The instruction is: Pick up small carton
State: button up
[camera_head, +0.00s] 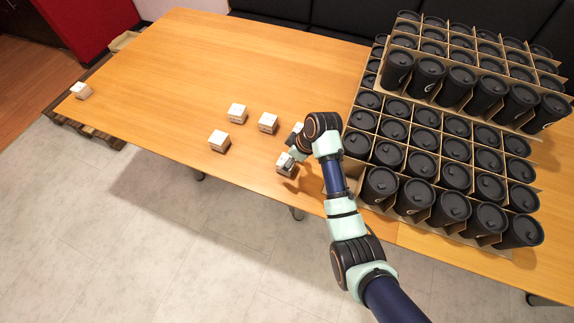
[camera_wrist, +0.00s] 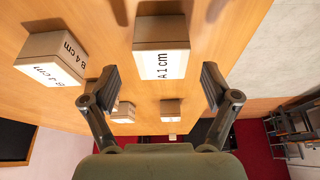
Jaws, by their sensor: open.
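Several small white-topped cardboard cartons stand on the wooden table. A carton labelled "B 4 cm" (camera_wrist: 50,60) is left of the fingers in the wrist view.
Other cartons stand to the left (camera_head: 219,141), behind (camera_head: 237,113) and nearby (camera_head: 267,123); one is alone at the far left (camera_head: 82,91). Another is partly hidden behind my wrist. Stacked dividers of black lidded cups (camera_head: 455,175) crowd the right. The left of the table is mostly clear.

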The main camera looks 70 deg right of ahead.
jog(key=b+x, duration=0.1)
jog(key=x, duration=0.2)
jog(key=shift+s+a+f, duration=0.15)
jog(key=shift+f, duration=0.05)
jog(key=shift+r, duration=0.1)
jog(key=c, duration=1.3)
notch_tip(320, 180, up, 20)
jog(key=p, duration=0.6)
jog(key=shift+p, duration=0.35)
